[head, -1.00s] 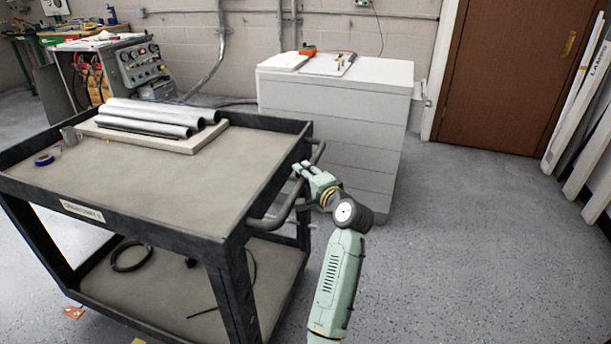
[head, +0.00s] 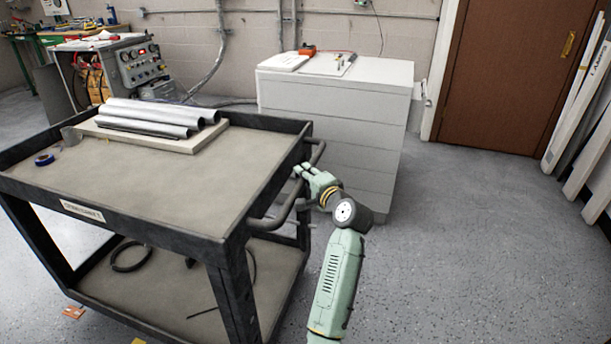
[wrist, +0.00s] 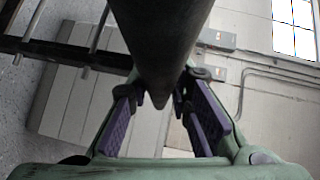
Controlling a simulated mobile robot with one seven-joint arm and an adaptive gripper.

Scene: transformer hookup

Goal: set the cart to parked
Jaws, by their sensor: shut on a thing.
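The cart (head: 150,205) is a dark-framed, two-shelf cart with a beige top, standing at the left of the head view. Its push handle (head: 272,222) is a dark bar on the cart's right end. My gripper (head: 303,172) is at the handle and shut on it. In the wrist view the handle bar (wrist: 160,40) runs between the two purple-padded fingers of my gripper (wrist: 160,115). The fingertips are partly hidden by the bar.
Metal pipes (head: 155,118) lie on a board on the cart top, with a blue tape roll (head: 44,160) nearby. A white cabinet (head: 335,125) stands close behind the handle end. A test unit (head: 140,65) is at the back left. Floor (head: 470,240) to the right is clear.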

